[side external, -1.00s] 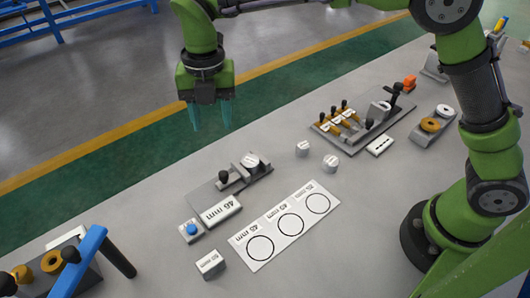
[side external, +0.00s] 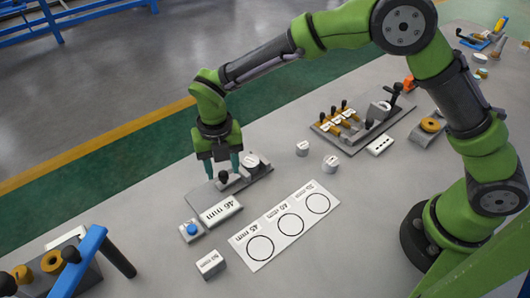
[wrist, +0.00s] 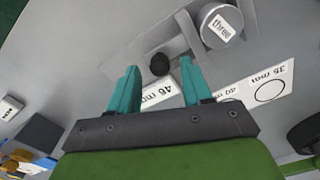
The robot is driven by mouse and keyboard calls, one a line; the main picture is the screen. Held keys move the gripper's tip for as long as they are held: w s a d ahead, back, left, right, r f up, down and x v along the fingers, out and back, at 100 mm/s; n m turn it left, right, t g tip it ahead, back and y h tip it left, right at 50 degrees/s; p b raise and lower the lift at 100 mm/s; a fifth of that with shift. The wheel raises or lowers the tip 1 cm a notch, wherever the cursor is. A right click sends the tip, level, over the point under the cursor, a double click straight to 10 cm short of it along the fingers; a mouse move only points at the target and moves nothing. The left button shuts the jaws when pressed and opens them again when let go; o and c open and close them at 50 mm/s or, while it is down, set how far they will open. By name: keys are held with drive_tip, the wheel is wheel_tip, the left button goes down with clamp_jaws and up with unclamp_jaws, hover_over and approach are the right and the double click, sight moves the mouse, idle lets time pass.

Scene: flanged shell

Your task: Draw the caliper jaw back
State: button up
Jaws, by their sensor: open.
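The caliper (side external: 240,186) is a grey plate with a raised block and a jaw that carries a small black knob (side external: 224,176). A light round piece (side external: 252,160) sits at its right end; in the wrist view this piece (wrist: 221,26) is labelled "three". My gripper (side external: 221,172) is above the caliper, its teal fingers open and pointing down around the knob. In the wrist view the knob (wrist: 160,64) shows between and beyond the two fingertips, with clear space on both sides. I cannot tell whether the fingertips are level with the knob.
A "46 mm" display block (side external: 221,211) and a blue button (side external: 191,229) stand in front of the caliper. A white card (side external: 285,225) with three circles lies to the right.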

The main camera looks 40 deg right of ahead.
sight(230, 175)
drive_tip(key=shift+f, duration=1.35)
drive_tip(key=shift+c, duration=0.4)
clamp_jaws()
